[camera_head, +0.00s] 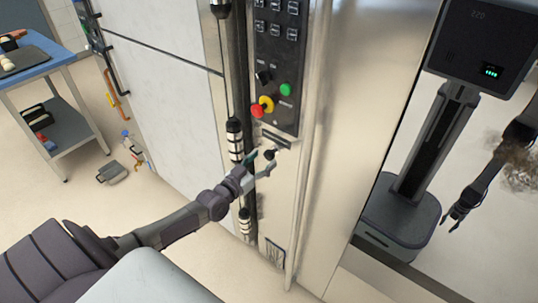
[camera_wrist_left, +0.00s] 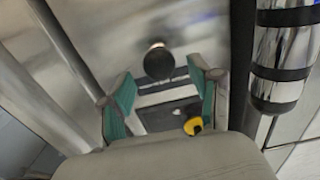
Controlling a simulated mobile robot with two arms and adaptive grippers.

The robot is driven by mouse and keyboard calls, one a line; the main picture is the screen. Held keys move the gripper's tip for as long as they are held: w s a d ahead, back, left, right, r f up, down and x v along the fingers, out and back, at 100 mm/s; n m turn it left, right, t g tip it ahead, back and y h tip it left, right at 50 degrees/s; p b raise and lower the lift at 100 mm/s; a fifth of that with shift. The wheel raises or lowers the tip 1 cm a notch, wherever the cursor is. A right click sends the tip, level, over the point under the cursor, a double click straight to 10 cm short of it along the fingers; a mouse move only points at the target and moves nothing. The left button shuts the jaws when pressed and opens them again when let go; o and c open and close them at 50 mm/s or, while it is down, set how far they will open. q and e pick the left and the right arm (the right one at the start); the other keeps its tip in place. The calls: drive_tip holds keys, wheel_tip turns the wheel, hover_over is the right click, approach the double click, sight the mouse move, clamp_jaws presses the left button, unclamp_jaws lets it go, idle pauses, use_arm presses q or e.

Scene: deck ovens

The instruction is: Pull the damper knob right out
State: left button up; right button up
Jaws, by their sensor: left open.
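The damper knob (camera_head: 270,154) is a small dark round knob on the steel oven front, just below the control panel. In the left wrist view the dark knob (camera_wrist_left: 158,64) stands on a short stem out from the steel, between and slightly beyond my fingertips. My left gripper (camera_head: 263,162) is open at the knob, with its green-padded fingers (camera_wrist_left: 160,78) to either side of it. A gap shows between the knob and each finger in the wrist view. My right gripper is not directly in view.
The control panel (camera_head: 279,65) with a red and yellow button (camera_head: 262,107) and a green button (camera_head: 286,90) is above the knob. A dark vertical bar with chrome bands (camera_head: 235,135) stands close on the left. A blue-topped cart (camera_head: 38,62) is at far left.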

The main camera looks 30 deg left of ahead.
sight(267, 156)
use_arm(q)
drive_tip(key=shift+w+d, duration=0.15)
drive_tip(key=shift+w, duration=1.7)
clamp_jaws()
